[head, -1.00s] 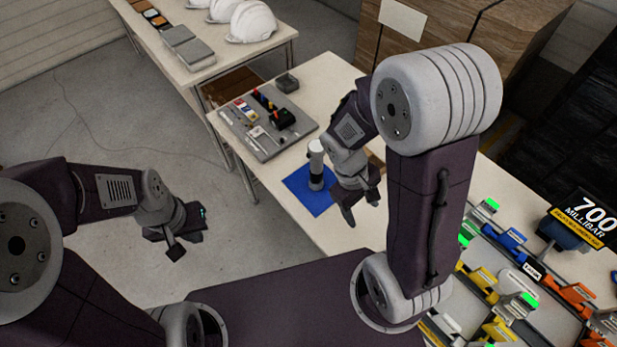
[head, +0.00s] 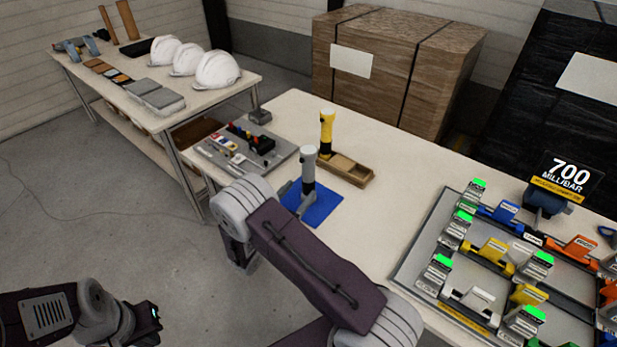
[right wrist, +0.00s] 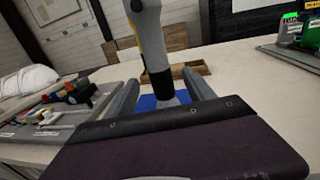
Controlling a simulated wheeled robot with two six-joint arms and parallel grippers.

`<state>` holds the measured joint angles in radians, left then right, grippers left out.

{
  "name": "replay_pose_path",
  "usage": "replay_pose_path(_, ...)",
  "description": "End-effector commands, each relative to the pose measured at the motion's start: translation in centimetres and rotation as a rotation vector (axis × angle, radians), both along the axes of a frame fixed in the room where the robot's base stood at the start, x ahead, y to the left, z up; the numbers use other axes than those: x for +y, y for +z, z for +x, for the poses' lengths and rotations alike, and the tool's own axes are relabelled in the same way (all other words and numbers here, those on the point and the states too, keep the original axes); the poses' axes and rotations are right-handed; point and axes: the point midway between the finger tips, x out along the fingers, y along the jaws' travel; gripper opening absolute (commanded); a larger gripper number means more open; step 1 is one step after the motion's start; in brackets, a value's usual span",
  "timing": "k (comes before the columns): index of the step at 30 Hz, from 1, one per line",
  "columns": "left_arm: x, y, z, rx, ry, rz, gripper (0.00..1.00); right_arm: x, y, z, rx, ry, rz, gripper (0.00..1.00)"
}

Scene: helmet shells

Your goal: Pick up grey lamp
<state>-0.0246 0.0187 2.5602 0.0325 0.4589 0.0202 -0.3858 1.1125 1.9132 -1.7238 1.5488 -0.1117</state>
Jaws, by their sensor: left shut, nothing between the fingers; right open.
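The grey lamp (head: 308,172) stands upright on the blue mat (head: 325,206). In the right wrist view the lamp (right wrist: 170,42) rises in the middle, with a dark band low on its body. My right gripper (right wrist: 161,82) is open and low, one finger on each side of the lamp in that view; no contact shows, and I cannot tell how deep the lamp is between them. In the head view my right arm hides most of that gripper. My left gripper (head: 150,322) is shut and empty at lower left, over the floor.
A yellow lamp (head: 327,128) stands in a wooden tray (head: 357,174) behind the grey lamp. A grey board (head: 281,156) with small parts lies to the left. A rack (head: 420,252) with coloured clamps is at right. White helmets (head: 218,70) stand on another table.

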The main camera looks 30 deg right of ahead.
Motion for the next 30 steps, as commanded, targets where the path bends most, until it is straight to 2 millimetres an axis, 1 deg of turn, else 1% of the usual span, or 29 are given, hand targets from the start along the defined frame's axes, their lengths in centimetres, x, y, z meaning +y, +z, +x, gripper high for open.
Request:
replay_pose_path(3, 0.0, -0.1, 0.0, 0.0, 0.0, 0.0, 0.0, 0.2, -0.1, 0.2, 0.0, 0.012, -0.008, 0.62)
replay_pose_path(5, 0.0, 0.0, 0.0, 0.0, 0.0, 0.0, 0.0, 0.0, -0.1, 0.3, -0.001, 0.01, -0.007, 0.62)
replay_pose_path(9, 0.0, 0.3, 0.0, 0.0, 0.0, 0.0, 0.0, -2.0, -0.1, 1.4, -0.001, 0.006, -0.005, 0.62)
replay_pose_path(12, 0.0, 0.3, 0.0, 0.0, 0.0, 0.0, 0.0, -3.0, -0.1, 2.0, 0.0, 0.007, -0.005, 0.62)
replay_pose_path(17, 0.0, 0.4, 0.0, 0.0, 0.0, 0.0, 0.0, -3.4, -0.2, 2.3, 0.0, 0.008, -0.005, 0.62)
replay_pose_path(24, 0.0, 0.8, 0.0, 0.0, 0.0, 0.0, 0.0, -7.0, -0.5, 4.3, 0.0, 0.006, -0.004, 0.62)
replay_pose_path(27, 0.0, 0.8, 0.0, 0.0, 0.0, 0.0, 0.0, -7.6, -0.6, 4.8, 0.0, 0.008, -0.005, 0.62)
replay_pose_path(30, 0.0, 0.8, 0.0, 0.0, 0.0, 0.0, 0.0, -7.7, -0.6, 4.9, 0.0, 0.009, -0.005, 0.62)
